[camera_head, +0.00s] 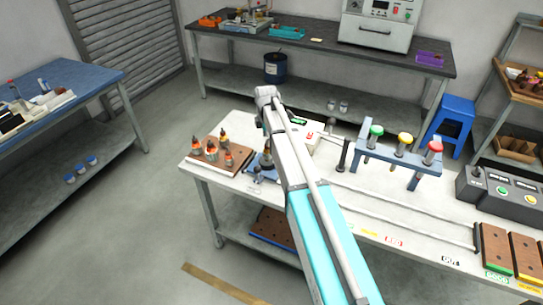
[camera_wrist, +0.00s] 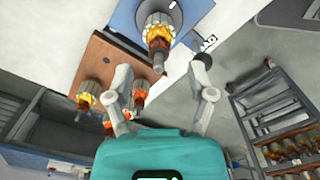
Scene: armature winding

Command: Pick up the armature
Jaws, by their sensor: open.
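In the wrist view my gripper (camera_wrist: 162,70) is open, with its two fingers spread apart and nothing between them. An armature (camera_wrist: 158,32) with an orange-yellow winding and a shaft stands on a blue fixture (camera_wrist: 126,20), just beyond the fingertips and roughly in line with the gap. Several other armatures, one of them here (camera_wrist: 87,93), stand on a brown board (camera_wrist: 103,58) to the left, partly behind the left finger. In the head view the brown board (camera_head: 238,167) is at the table's left end, with the blue fixture beside it.
A blue rack with green, yellow and red knobs (camera_head: 403,144) stands right of my arm. A grey control box (camera_head: 500,192) and brown trays (camera_head: 495,247) are at the table's right. A blue stool (camera_head: 450,124) stands behind. The table's middle front is mostly clear.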

